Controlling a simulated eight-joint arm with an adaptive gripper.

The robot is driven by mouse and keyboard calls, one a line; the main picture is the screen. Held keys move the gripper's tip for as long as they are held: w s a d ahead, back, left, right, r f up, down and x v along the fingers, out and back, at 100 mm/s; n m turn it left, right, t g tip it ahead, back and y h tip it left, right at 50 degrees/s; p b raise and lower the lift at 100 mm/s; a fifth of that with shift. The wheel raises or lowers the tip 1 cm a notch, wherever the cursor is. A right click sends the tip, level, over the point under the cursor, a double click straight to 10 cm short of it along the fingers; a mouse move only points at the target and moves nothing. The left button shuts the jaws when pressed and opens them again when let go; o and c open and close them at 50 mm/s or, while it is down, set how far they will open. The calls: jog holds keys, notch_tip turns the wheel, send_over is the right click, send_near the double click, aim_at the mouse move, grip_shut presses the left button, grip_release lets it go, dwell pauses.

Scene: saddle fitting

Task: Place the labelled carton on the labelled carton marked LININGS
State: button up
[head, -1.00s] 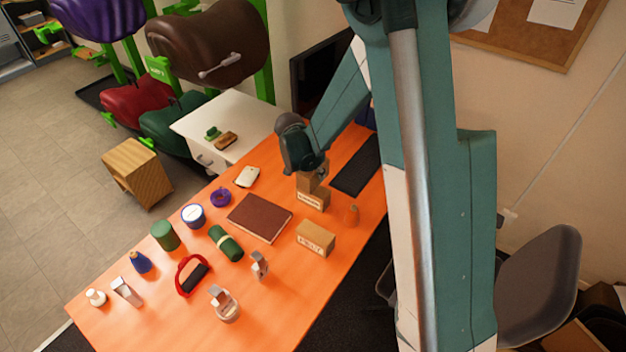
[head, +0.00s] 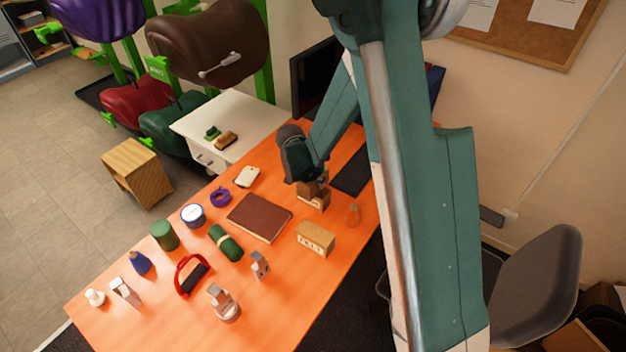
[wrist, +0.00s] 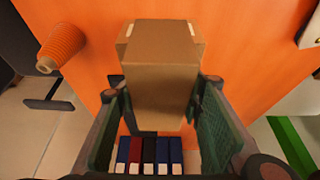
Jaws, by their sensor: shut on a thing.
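My gripper (head: 312,182) is shut on a brown carton (wrist: 160,95), with a finger on each side of it in the wrist view. In the head view the held carton is largely hidden by my gripper. Directly below it a second brown carton (head: 316,202) stands on the orange table; I cannot tell whether the two touch. Another labelled carton (head: 316,236) stands apart, nearer the table's front edge. The lettering on the labels is too small to read, so I cannot tell which is marked LININGS.
An orange cone-shaped thing (head: 353,214) stands close to the right of the stack; it also shows in the wrist view (wrist: 62,46). A dark keyboard-like slab (head: 352,172) lies behind. A brown book (head: 259,217) lies left. Several small items crowd the table's left half.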

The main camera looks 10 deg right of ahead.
jog(key=o, duration=1.1)
jog(key=shift+r, duration=0.15)
jog(key=shift+p+v, duration=0.45)
jog(key=shift+v, duration=5.5)
